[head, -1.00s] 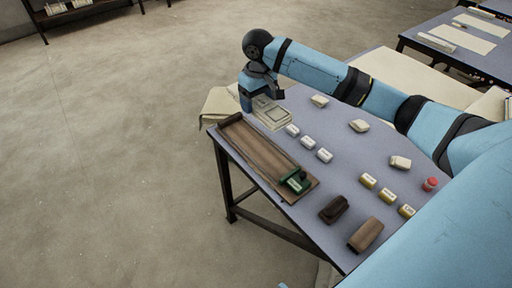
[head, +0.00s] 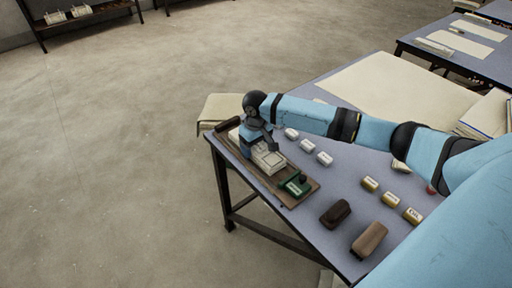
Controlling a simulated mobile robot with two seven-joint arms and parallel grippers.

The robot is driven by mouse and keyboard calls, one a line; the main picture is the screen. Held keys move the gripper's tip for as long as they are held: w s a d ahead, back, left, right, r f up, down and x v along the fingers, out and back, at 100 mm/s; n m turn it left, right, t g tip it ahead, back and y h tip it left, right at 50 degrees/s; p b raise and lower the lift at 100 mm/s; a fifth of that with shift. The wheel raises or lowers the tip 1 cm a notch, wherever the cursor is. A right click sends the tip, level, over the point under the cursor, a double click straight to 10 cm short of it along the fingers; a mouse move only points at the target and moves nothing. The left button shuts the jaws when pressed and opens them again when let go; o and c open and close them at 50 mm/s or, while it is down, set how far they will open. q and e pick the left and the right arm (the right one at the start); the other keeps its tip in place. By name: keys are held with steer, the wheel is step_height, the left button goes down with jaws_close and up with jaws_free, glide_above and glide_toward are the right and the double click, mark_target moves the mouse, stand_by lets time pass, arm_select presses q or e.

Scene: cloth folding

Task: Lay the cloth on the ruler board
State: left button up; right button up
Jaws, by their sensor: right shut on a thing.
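A pale folded cloth (head: 268,161) is held at the left end of the table, over the middle of the brown ruler board (head: 276,190). My right gripper (head: 261,147) is above the cloth and shut on it. The gripper hides part of the cloth, and a pale edge also shows to its left. I cannot tell whether the cloth touches the board. A green block (head: 296,184) sits on the board's near end, and a dark bar lies across its far end. My left gripper is not in view.
Three white labelled blocks (head: 308,146) stand right of the board. Several yellow labelled blocks (head: 391,200) stand further right. A dark brown block (head: 335,213) and a lighter brown one (head: 369,238) lie near the front edge. A large cream sheet (head: 400,88) covers the back.

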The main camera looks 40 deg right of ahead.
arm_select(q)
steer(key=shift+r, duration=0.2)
arm_select(e)
steer(key=shift+f, duration=0.2)
steer(key=o, duration=1)
steer(key=shift+s+f, duration=0.1)
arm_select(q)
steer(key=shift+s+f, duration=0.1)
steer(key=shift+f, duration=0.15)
arm_select(e)
steer(key=shift+s+a+f, duration=0.1)
steer(key=shift+a, duration=0.1)
steer(key=r, duration=0.2)
steer(key=r+p, duration=0.1)
steer(key=r, duration=0.2)
steer(key=shift+w+a+r, duration=0.15)
steer(key=shift+w+r, duration=0.05)
steer(key=shift+r, duration=0.1)
arm_select(q)
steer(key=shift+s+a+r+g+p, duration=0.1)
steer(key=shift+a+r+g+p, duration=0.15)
steer(key=shift+p, duration=0.6)
arm_select(e)
steer(key=r, duration=0.7)
steer(key=shift+d, duration=0.3)
